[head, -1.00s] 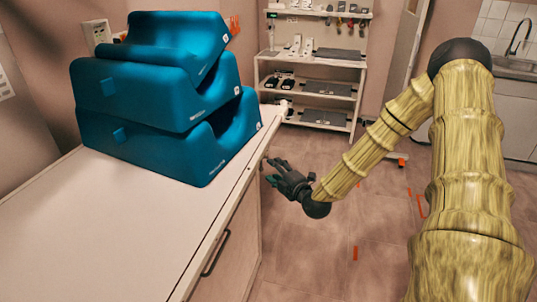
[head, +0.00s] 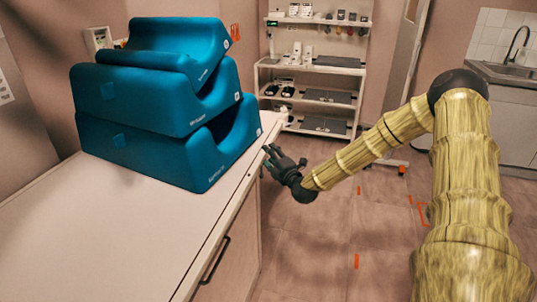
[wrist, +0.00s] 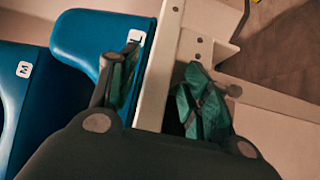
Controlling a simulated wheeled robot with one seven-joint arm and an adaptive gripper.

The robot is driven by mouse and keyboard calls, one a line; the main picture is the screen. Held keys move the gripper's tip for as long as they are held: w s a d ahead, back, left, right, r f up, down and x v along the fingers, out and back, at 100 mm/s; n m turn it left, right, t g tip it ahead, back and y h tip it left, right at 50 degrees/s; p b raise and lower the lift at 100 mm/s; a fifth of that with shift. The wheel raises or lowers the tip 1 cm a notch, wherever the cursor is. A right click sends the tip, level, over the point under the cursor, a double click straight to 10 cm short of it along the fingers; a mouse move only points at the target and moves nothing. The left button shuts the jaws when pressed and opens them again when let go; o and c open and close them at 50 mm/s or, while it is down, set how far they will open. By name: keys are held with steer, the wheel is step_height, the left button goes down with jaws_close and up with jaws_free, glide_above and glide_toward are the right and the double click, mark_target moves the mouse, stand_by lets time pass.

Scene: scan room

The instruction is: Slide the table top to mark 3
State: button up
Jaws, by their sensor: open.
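The white table top (head: 95,225) runs along the left of the head view, with a pale edge rail on its right side. My gripper (head: 270,156) is at the far part of that edge, just to its right. In the wrist view my gripper (wrist: 165,92) is open, with one green-padded finger on each side of a pale rail (wrist: 158,80) with holes. I cannot tell whether either finger touches it. No numbered mark is readable in either view.
Blue foam cushions (head: 150,105) are stacked on the table's far end, close to the left finger in the wrist view. A cabinet front with a dark handle (head: 215,260) is below the edge. A shelf unit (head: 312,95) stands behind.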

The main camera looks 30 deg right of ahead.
steer(key=shift+w, duration=1.05)
jaws_close()
